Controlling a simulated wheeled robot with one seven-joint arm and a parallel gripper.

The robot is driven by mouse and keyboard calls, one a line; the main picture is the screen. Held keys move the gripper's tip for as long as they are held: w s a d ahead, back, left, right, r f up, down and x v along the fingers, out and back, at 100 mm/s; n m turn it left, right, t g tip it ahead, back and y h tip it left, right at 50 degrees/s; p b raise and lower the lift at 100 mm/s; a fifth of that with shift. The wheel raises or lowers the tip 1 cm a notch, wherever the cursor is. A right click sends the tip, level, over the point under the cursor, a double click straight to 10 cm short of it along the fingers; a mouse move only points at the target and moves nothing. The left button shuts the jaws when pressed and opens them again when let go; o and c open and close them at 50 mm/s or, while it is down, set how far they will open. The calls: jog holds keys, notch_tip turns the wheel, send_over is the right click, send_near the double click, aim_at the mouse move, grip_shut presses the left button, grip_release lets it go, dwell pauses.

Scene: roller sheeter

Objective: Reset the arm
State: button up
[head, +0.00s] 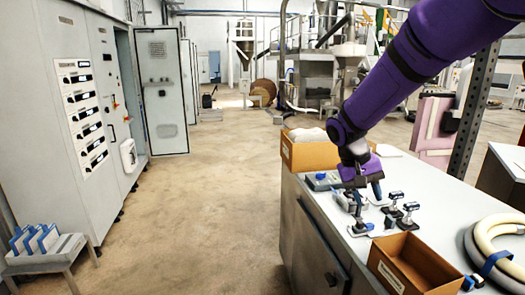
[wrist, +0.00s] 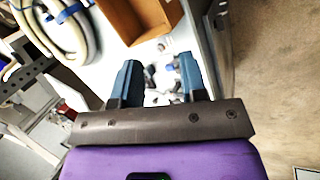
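My purple arm reaches in from the upper right in the head view. My gripper (head: 362,188) points down over the white-topped workbench (head: 440,190), above and among several small blue-and-grey tools. In the wrist view, the two blue fingers of my gripper (wrist: 159,66) stand apart with a clear gap. Small white and blue items (wrist: 160,92) show beyond and between the fingers, and they look unheld. Whether a finger touches any of them cannot be told.
A cardboard box (head: 312,156) with whitish contents stands at the bench's far end. An open cardboard box (head: 384,276) and a coiled hose (head: 475,246) lie at the near end. Grey cabinets (head: 75,100) line the left. The floor between (head: 220,190) is clear.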

jog(key=s+d+r+t+y, duration=0.3)
jog(key=s+d+r, duration=0.1)
jog(key=s+r, duration=0.8)
jog(key=s+r+n+t+y, duration=0.1)
jog(key=s+t, duration=0.3)
jog(key=s, duration=1)
jog(key=shift+s+d, duration=0.35)
jog(key=shift+s, duration=0.05)
jog(key=shift+c, duration=0.2)
